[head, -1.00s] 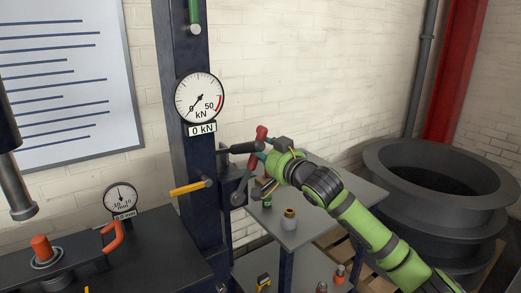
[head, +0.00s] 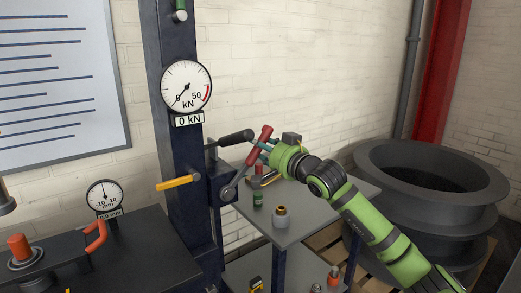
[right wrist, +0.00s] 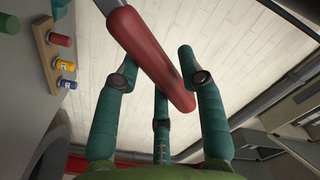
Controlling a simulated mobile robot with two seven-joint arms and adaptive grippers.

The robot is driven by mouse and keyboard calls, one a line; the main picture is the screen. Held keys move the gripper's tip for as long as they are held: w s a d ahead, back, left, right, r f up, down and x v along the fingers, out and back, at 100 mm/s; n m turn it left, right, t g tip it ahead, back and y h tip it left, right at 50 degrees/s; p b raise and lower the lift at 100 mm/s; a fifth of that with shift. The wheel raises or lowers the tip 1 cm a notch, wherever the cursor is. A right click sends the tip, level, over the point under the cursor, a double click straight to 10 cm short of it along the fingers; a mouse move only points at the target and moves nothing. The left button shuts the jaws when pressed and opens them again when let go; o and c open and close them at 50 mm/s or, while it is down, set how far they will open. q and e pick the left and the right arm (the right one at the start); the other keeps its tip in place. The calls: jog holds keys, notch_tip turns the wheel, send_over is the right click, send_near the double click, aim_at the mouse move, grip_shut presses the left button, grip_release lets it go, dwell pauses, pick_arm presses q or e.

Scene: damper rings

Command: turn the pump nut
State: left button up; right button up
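A crank-like lever with a red handle (head: 259,146) sits on the pump block (head: 222,186) at the side of the dark press column. Its grey shank (head: 235,184) runs from a pivot on the block up and right to the handle. The nut itself is too small to tell apart. My right gripper (head: 262,152) is at the red handle. In the right wrist view its teal fingers curl in on both sides of the red handle (right wrist: 160,65), with the third finger below it. It looks shut on the handle. My left gripper is not in view.
A yellow handle (head: 178,183) sticks out left. Large dark rings (head: 430,170) stand at right.

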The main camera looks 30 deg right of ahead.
jog(key=d+f+m+b, duration=0.3)
jog(key=b, duration=0.1)
jog(key=shift+w+f+b, duration=0.15)
jog(key=shift+b, duration=0.15)
jog(key=shift+d+f+m+b, duration=0.3)
jog(key=shift+f+m+b, duration=0.35)
jog(key=shift+f+b, duration=0.1)
jog(key=shift+d+f+m+b, duration=0.3)
jog(key=shift+f+m+b, duration=0.3)
jog(key=shift+f+b, duration=0.15)
jog(key=shift+d+f+m+b, duration=0.3)
jog(key=shift+f+m+b, duration=0.35)
jog(key=shift+f+b, duration=0.1)
